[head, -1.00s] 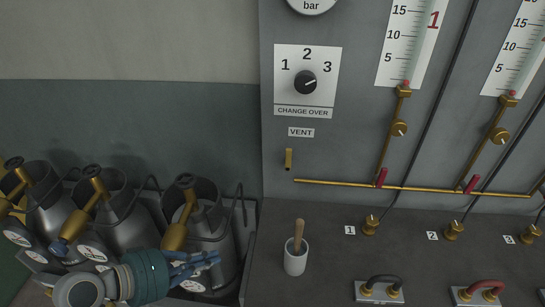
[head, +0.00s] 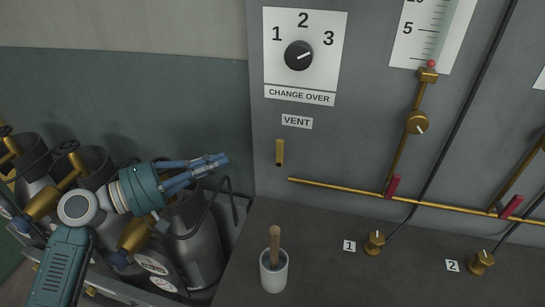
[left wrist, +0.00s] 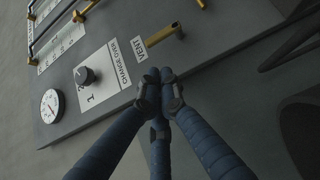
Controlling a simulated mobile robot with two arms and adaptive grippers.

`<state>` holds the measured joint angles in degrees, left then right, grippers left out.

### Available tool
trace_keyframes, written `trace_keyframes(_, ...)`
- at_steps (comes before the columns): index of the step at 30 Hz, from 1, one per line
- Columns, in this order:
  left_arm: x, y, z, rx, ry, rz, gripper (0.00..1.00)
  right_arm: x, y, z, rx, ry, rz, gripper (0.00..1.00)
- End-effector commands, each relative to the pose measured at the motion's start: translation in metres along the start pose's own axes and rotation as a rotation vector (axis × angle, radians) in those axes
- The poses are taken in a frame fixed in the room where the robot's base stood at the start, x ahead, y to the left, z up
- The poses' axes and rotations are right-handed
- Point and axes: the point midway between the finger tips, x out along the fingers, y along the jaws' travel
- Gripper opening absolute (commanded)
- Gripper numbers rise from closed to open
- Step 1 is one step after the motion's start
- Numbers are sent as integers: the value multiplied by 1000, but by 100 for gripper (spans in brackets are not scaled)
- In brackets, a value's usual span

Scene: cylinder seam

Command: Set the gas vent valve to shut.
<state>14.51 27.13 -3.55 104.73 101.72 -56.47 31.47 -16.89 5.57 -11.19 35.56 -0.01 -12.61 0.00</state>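The gas vent valve is a small brass lever (head: 280,152) on the grey panel, below the VENT label (head: 297,122). In the head view it hangs straight down, above the left end of the horizontal brass pipe. In the left wrist view the brass lever (left wrist: 164,34) lies just beyond my fingertips, beside its label. My left gripper (head: 223,161) has blue fingers with the tips together, holding nothing. It is left of the lever and apart from it. The fingertips also show in the left wrist view (left wrist: 158,78). My right gripper is not in view.
A change-over knob (head: 299,55) sits above the vent. A brass pipe (head: 345,188) with red-handled taps runs to the right. A white cup with a wooden-handled tool (head: 274,272) stands on the bench below. Metal cylinders (head: 197,250) stand under my left arm.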

Motion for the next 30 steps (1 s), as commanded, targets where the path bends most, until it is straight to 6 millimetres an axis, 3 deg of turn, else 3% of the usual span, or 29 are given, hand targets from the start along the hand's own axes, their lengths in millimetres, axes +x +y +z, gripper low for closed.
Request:
trace_keyframes(2, 1, -8, 0, 0, 0, 2, 0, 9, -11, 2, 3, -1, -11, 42)
trace_keyframes(7, 15, -3, 0, -2, -2, 4, 0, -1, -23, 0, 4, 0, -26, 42)
trace_keyframes(21, 91, -4, 0, -2, 0, 3, 0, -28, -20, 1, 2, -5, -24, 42)
trace_keyframes(30, 101, -7, 0, 1, 0, 0, 0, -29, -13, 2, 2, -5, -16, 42)
